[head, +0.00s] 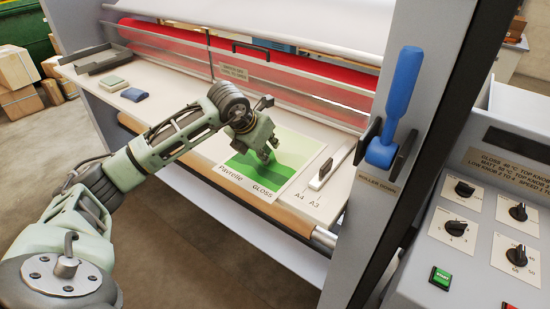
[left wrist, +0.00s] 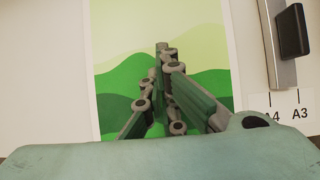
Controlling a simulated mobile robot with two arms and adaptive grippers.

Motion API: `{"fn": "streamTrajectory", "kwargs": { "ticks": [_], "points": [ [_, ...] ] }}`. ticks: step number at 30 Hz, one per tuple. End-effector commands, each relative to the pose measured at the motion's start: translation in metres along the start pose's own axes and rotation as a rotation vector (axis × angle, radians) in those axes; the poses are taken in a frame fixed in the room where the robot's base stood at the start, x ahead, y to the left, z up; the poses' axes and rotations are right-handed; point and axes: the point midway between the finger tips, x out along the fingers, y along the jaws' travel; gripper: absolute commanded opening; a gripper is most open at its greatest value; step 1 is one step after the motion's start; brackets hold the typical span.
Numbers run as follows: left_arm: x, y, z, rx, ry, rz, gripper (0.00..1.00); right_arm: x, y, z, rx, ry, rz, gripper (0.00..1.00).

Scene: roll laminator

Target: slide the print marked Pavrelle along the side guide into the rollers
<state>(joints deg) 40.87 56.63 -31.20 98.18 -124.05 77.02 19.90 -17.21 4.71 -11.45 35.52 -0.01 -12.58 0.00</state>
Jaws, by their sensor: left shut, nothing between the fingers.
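The print marked Pavrelle (head: 283,172) lies flat on the feed table, with green hills and the words Pavrelle and GLOSS along its near edge. It also shows in the left wrist view (left wrist: 120,50). My left gripper (head: 268,157) is shut and empty, fingers pointing down over the print; I cannot tell whether they touch it. It shows in the left wrist view too (left wrist: 160,110). The side guide (head: 332,165) stands just right of the print, near the A4 and A3 marks, with a narrow gap between. The red rollers (head: 290,78) are behind a clear guard. My right gripper is not in view.
A blue lever (head: 402,100), labelled ROLLER DOWN, stands upright on the right frame. A control panel (head: 490,220) with several knobs and a green START button is at the right.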

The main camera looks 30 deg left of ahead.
Motion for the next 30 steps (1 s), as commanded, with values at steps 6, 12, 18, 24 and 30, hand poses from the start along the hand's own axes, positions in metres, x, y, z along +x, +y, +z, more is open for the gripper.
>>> {"fn": "streamTrajectory", "kwargs": {
  "ticks": [6,12,18,24,30],
  "points": [
    [0.0022,0.0,-0.003,0.0,0.008,0.0,0.0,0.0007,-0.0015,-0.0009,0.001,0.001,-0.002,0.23],
    [0.0031,-0.0001,-0.0038,0.0,0.009,0.0,0.0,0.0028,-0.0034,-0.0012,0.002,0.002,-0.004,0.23],
    [0.0039,-0.0001,-0.0045,0.0,0.01,0.0,0.0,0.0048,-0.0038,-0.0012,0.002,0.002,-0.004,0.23],
    [0.0042,-0.0002,-0.0051,0.0,0.011,0.0,0.0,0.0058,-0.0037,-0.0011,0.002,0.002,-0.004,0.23],
    [0.0046,-0.0002,-0.0057,0.0,0.013,0.0,0.0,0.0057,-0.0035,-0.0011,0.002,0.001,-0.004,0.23]
  ]
}}
